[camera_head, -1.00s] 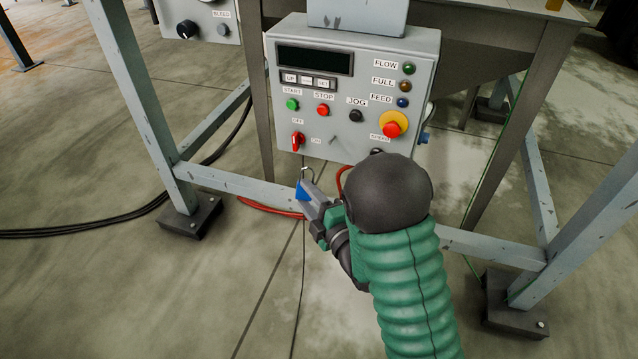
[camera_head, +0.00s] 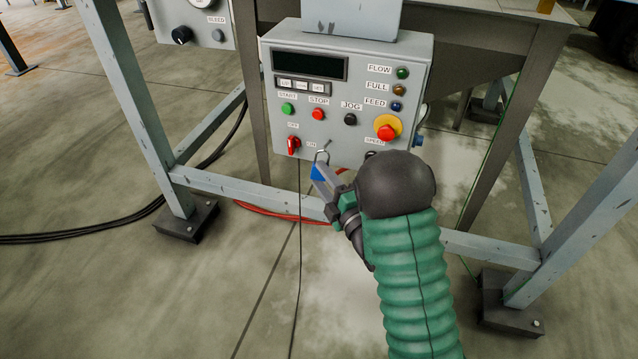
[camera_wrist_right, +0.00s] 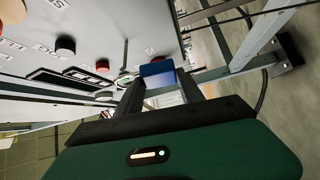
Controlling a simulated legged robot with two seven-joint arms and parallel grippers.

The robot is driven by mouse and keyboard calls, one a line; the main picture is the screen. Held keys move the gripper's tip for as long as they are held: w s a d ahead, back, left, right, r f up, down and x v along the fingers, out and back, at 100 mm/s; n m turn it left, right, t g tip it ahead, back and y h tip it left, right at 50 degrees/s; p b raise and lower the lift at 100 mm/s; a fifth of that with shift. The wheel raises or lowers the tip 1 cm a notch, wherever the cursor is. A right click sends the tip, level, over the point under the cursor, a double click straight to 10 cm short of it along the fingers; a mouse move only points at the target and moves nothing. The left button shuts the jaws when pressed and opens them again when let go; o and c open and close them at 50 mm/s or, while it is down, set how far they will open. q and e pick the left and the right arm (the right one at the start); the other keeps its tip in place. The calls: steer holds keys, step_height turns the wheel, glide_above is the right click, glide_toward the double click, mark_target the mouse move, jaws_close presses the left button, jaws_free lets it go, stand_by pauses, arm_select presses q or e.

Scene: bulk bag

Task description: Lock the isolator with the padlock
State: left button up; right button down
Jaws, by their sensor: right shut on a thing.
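A small blue padlock (camera_head: 317,174) with a thin metal shackle is held in my right gripper (camera_head: 322,181), which is shut on its body. The shackle points up, just in front of the panel's lower edge, right of the isolator. The isolator (camera_head: 293,144) is a red rotary handle at the panel's lower left, between OFF and ON labels. In the wrist view the blue padlock (camera_wrist_right: 156,72) sits between the fingers (camera_wrist_right: 160,90), close to the panel face. I cannot tell whether the shackle touches the panel. My left gripper is not in view.
The grey control panel (camera_head: 335,118) carries several buttons and a yellow-and-red emergency stop (camera_head: 387,130). Steel frame legs (camera_head: 135,110) stand on both sides, with a crossbar (camera_head: 240,192) below. Red and black cables lie on the floor.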

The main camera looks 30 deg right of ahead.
steer(key=shift+w+d+f, duration=0.1)
steer(key=shift+w+d, duration=0.3)
steer(key=shift+d, duration=0.2)
steer(key=shift+w+d, duration=0.45)
steer(key=shift+w, duration=0.1)
steer(key=shift+w+d+f+b, duration=0.65)
steer(key=shift+w+d, duration=0.2)
steer(key=shift+d, duration=0.15)
steer(key=c, duration=0.7)
jaws_free()
steer(key=shift+f, duration=0.1)
steer(key=shift+o, duration=0.2)
